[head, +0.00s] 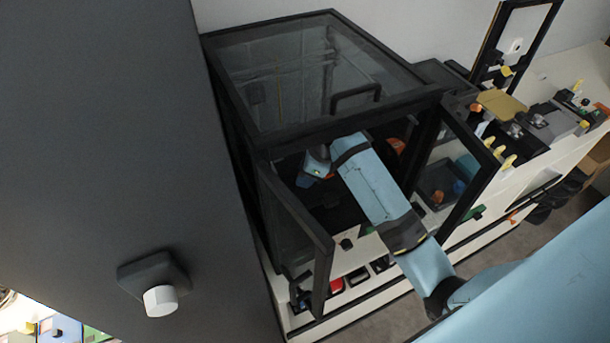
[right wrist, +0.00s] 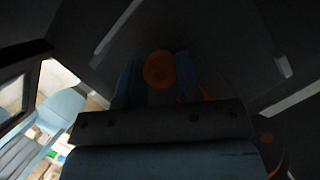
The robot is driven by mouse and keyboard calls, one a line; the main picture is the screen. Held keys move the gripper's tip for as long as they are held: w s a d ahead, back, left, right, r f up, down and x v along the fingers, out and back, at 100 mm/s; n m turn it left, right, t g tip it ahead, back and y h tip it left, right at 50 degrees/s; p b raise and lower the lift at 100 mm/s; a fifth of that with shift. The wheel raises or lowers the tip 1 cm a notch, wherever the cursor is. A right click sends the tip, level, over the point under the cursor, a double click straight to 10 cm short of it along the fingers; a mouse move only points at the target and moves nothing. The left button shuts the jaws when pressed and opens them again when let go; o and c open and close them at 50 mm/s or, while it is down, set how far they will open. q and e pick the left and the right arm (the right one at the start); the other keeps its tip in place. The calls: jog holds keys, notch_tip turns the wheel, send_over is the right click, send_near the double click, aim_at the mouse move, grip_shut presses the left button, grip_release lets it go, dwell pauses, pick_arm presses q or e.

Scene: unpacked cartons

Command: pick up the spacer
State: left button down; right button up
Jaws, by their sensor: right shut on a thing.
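My right arm reaches from the right through the open front of a black-framed enclosure (head: 290,125) with clear panels. My right gripper (head: 316,166) is inside it, dim and partly hidden by its own arm in the head view. In the right wrist view, its two blue fingers are shut on a round orange thing (right wrist: 159,70), which I take to be the spacer. Its lower part is hidden by the gripper, and I cannot tell whether it touches the surface beneath. My left gripper is not in view.
Two framed doors stand open on the left (head: 300,225) and right (head: 462,165) of my arm. Another orange thing (head: 396,146) is deeper inside. A large dark panel (head: 100,150) fills the left. Several small parts crowd the bench (head: 555,70) at right.

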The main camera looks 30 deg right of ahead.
jog(key=shift+r, duration=0.15)
